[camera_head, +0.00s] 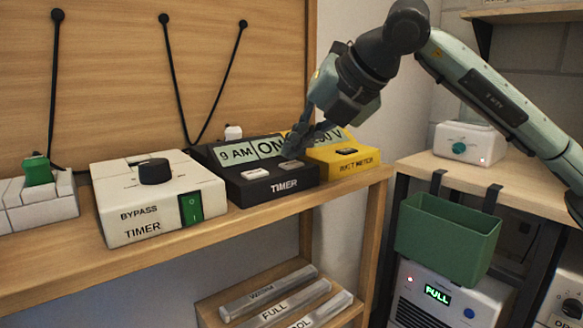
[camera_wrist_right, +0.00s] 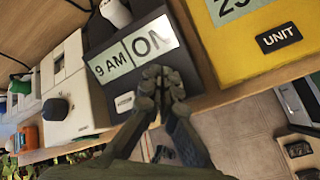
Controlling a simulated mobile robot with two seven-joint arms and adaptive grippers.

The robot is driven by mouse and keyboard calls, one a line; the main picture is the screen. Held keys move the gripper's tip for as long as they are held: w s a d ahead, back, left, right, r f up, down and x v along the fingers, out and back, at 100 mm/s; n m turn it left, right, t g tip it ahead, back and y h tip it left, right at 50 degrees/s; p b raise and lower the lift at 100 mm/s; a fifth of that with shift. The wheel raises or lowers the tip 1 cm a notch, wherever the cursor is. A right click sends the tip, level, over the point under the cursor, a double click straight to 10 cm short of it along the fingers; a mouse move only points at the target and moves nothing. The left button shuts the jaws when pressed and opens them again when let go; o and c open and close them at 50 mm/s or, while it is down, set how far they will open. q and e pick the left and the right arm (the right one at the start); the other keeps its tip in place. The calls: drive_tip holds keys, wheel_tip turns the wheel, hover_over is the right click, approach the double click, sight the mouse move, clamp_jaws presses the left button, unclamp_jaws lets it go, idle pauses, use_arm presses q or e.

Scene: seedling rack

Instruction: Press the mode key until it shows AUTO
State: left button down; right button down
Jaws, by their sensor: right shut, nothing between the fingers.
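The black timer (camera_head: 270,190) stands on the wooden shelf. Its pale display (camera_head: 248,151) reads "9 AM" on the left and "ON" on the right; the wrist view display (camera_wrist_right: 138,47) shows the same. Two keys sit on its sloping front: a left key (camera_head: 255,173) and a right key (camera_head: 291,165). My right gripper (camera_head: 296,150) is shut and empty, with its fingertips at the right key; I cannot tell whether they touch it. In the wrist view, my fingertips (camera_wrist_right: 160,78) hide the right key, while the left key (camera_wrist_right: 124,102) is clear. My left gripper is not in view.
A white bypass timer (camera_head: 145,200) with a black knob and green switch stands left of the timer. A yellow meter (camera_head: 345,158) stands close on the right, partly behind my gripper. A green bin (camera_head: 447,235) hangs from the right bench. The shelf's front edge is free.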

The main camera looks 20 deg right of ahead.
sight(295, 164)
drive_tip(key=shift+f+b, duration=0.4)
drive_tip(key=shift+f, duration=0.05)
idle(0.6)
idle(0.4)
drive_tip(key=shift+r+p, duration=0.45)
drive_tip(key=shift+r, duration=0.35)
wheel_tip(295, 164, up, 5)
drive_tip(key=p, duration=0.3)
idle(0.6)
